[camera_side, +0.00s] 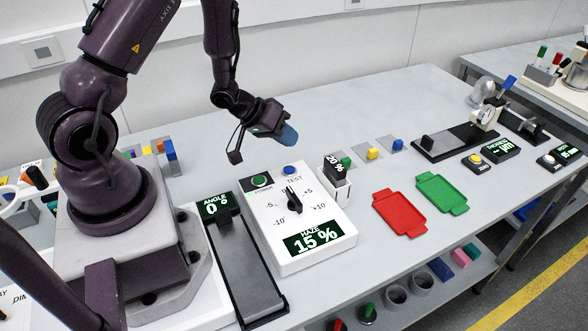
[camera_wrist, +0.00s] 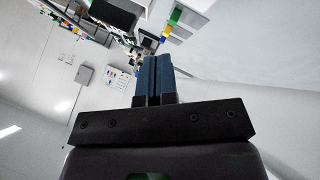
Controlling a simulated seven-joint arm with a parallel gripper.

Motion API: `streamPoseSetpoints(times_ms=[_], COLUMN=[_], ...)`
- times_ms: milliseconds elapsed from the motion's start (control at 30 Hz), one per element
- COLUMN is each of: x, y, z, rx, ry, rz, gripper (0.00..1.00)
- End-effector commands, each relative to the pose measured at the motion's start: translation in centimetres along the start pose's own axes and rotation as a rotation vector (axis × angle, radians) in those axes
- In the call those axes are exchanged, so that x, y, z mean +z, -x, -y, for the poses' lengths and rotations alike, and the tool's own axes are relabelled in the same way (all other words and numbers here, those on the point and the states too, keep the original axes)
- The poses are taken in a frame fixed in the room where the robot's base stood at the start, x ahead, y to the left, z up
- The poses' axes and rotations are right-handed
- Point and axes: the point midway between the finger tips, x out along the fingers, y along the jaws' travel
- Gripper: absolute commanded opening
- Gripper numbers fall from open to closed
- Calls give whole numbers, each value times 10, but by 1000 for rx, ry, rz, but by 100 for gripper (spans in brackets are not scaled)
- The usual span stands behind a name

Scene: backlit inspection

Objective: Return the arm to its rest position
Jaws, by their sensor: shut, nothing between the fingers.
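My purple arm stands at the left of the bench in the side view. My gripper (camera_side: 288,135) is raised above the bench, behind the white haze box, and its blue fingers point to the right and slightly down. In the wrist view the two blue fingers (camera_wrist: 154,80) lie side by side against each other, with nothing between them. The gripper touches nothing that I can see.
The white haze box (camera_side: 335,243) reads 15 %. A red tray (camera_side: 399,213) and a green tray (camera_side: 441,194) lie to its right. A black angle slide (camera_side: 247,275) lies at its left. The air around the gripper looks clear.

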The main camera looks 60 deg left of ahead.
Motion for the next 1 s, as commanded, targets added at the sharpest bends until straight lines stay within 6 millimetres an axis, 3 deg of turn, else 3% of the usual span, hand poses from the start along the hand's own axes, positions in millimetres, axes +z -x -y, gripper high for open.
streamPoseSetpoints(times_ms=[133,233,367,500,633,800,1000], x=[3,22,38,47,56,62,52], y=[0,2,18,52,92,144,198], z=[-2,-11,-46,-95,-131,-154,-166], rx=[9,42,106,126,62,-101,-285], ry=[129,262,378,388,303,115,-150], rz=[18,120,297,493,637,688,553], gripper=[0,0,0,0,0,0,0])
